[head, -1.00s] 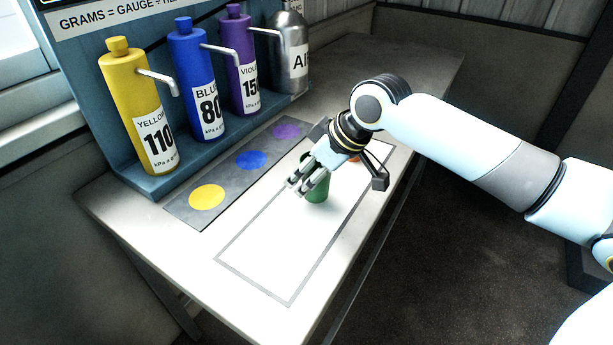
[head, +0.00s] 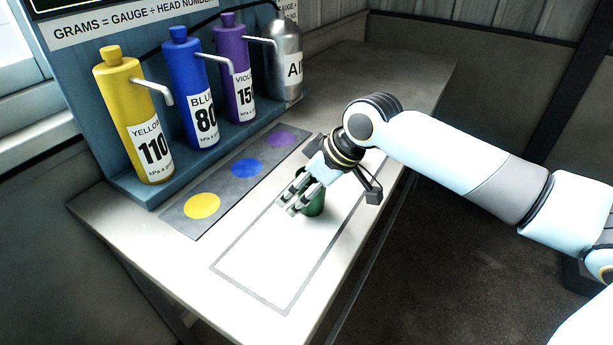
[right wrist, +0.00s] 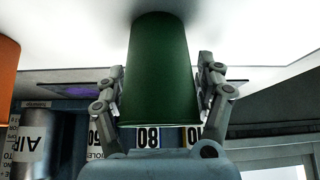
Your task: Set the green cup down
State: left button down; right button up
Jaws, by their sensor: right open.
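The green cup (head: 315,203) stands on the white outlined area of the table, partly hidden by my right gripper in the head view. My right gripper (head: 291,199) is open, with its fingers around the cup. In the right wrist view the green cup (right wrist: 161,70) fills the space between the two fingers of the gripper (right wrist: 162,75). A narrow gap shows beside the cup at each finger. That view is upside down, with the white table surface at the top and the cup's end against it. My left gripper is not in view.
An orange cup (right wrist: 8,75) stands beside the green one in the right wrist view. A grey strip (head: 224,190) with yellow, blue and violet discs lies left of the white area. Yellow (head: 137,130), blue (head: 190,95) and violet (head: 234,75) bottles and a metal AIR canister (head: 284,65) stand behind.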

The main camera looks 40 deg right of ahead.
jog(key=p+v, duration=0.1)
jog(key=v, duration=1.1)
jog(key=shift+p, duration=0.4)
